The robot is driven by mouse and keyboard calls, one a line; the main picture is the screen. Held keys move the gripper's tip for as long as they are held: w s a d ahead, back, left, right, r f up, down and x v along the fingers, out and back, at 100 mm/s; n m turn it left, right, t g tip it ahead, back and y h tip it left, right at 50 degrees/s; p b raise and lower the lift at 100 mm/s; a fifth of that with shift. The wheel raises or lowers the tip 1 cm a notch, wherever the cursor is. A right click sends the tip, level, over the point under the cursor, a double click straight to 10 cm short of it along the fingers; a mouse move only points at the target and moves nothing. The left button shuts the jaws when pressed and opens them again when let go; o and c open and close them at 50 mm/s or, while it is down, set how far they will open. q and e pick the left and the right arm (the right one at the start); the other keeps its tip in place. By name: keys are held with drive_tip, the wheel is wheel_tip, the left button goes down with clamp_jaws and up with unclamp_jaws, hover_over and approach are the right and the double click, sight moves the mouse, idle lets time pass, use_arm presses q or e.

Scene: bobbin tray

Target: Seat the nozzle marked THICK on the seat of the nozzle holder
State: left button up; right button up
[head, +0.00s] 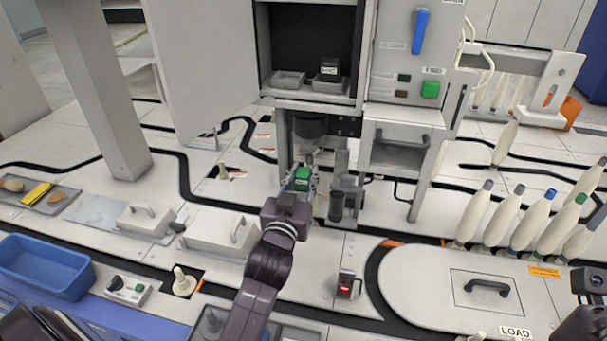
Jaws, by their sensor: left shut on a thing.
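My left gripper (300,186) is reaching up to the machine's front below the open compartment. It is shut on a small green piece, the nozzle (303,173), whose marking is too small to read. The nozzle is held just left of a grey metal fixture (347,187), which may be the nozzle holder. A dark cylinder (309,125) hangs above it. The gripper hides part of this area, so I cannot tell whether the nozzle touches a seat. Only dark parts of my right arm show at the lower right; its fingertips are out of view.
Lidded boxes (215,232) and a blue bin (45,265) are on the left. Several bobbins (510,215) stand right. A small red-lit device (346,287) sits in front.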

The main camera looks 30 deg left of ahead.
use_arm(q)
drive_tip(key=o, duration=1.2)
drive_tip(key=shift+v, duration=3.75)
